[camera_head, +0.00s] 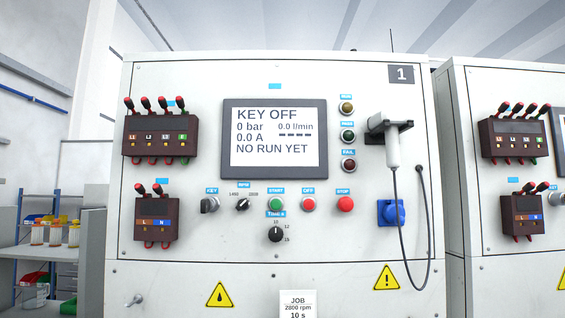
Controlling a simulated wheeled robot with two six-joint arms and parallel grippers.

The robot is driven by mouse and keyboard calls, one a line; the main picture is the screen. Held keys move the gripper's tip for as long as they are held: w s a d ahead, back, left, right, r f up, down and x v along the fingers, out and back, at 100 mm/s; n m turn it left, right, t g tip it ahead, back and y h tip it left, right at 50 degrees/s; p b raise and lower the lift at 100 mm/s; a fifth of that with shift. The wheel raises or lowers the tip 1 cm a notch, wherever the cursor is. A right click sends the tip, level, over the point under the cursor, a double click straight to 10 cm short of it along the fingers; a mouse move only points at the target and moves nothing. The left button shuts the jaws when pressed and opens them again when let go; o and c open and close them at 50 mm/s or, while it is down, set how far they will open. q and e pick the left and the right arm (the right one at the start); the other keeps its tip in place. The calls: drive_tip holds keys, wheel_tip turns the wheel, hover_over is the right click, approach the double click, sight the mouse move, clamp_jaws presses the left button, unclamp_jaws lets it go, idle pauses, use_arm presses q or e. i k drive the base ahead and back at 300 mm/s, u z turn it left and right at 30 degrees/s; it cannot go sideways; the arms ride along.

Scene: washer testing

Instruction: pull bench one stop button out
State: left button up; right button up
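The bench one panel (220,225) is a white cabinet front with a plate (401,74) reading 1 at its top right. The red stop button (345,204) sits right of centre, under a blue STOP label (343,192). It is seen nearly face on, so I cannot tell whether it is pushed in or out. The screen (274,138) reads KEY OFF, 0 bar, 0.0 l/min, 0.0 A and NO RUN YET. Neither of my grippers is in view.
Left of the stop button are the red OFF button (308,204), green START button (276,204) and key switch (209,204). A white handheld probe (392,148) hangs at right, its cable looping down. A blue socket (391,212) is close right. A second bench (490,250) stands further right.

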sight(345, 204)
drive_tip(key=k, duration=1)
drive_tip(key=u, duration=0.6)
drive_tip(key=i, duration=1.1)
drive_tip(key=z, duration=0.5)
